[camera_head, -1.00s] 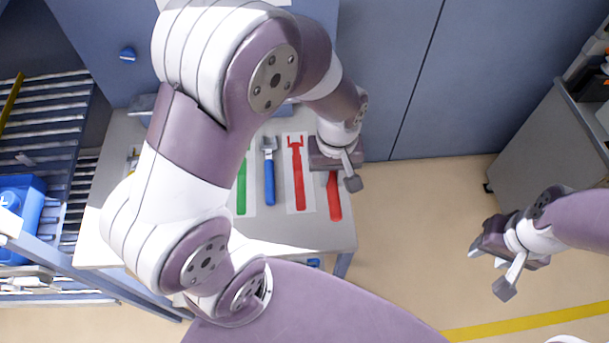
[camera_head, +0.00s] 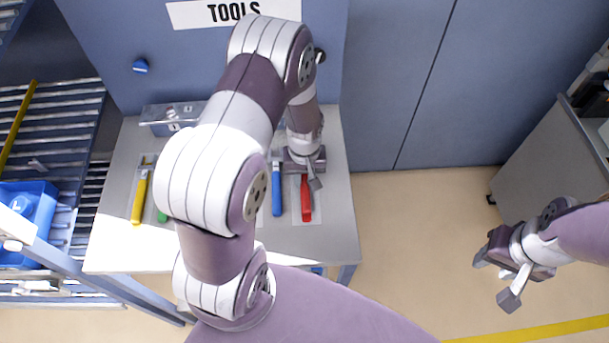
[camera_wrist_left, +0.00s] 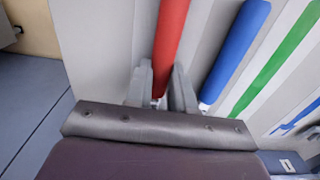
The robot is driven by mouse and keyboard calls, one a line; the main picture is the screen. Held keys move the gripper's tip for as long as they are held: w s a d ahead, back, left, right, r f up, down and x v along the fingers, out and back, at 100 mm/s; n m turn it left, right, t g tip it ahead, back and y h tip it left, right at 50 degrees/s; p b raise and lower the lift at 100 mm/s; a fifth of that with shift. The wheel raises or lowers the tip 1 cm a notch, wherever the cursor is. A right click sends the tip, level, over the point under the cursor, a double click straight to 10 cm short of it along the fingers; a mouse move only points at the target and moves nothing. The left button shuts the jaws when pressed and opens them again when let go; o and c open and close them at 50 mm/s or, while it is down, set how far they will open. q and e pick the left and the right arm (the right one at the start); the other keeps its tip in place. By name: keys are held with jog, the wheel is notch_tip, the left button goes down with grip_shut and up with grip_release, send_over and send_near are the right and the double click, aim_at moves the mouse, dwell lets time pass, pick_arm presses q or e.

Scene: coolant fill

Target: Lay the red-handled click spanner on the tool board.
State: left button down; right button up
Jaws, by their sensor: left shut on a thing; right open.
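The red-handled click spanner (camera_head: 306,200) is in my left gripper (camera_head: 304,173), which is shut on it near the front right of the tool board. In the left wrist view the red handle (camera_wrist_left: 170,40) runs away from between the two fingers (camera_wrist_left: 160,90). The spanner lies over the white panel that bears the red tool outline, roughly lined up with it. The gripper hides the spanner's head and most of the outline. I cannot tell whether the spanner touches the panel. My right gripper (camera_head: 508,268) is open and empty, away to the right.
A blue-handled spanner (camera_head: 277,196) lies just left of the red one; it also shows in the left wrist view (camera_wrist_left: 235,50). A green shape (camera_wrist_left: 285,60) and a yellow-handled tool (camera_head: 140,196) are further left.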

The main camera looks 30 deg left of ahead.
aim_at(305, 180)
pick_arm(q)
jog(key=shift+f, duration=0.15)
jog(key=c, duration=1)
grip_release()
jog(key=shift+o, duration=0.2)
jog(key=shift+r, duration=0.45)
notch_tip(305, 180, up, 11)
jog(key=b, duration=0.2)
jog(key=s+d+r+m+t, duration=0.1)
jog(key=s+d+r+m, duration=0.2)
jog(key=s, duration=0.6)
jog(key=d+m, duration=0.2)
jog(key=m, duration=0.1)
jog(key=shift+d+r, duration=0.15)
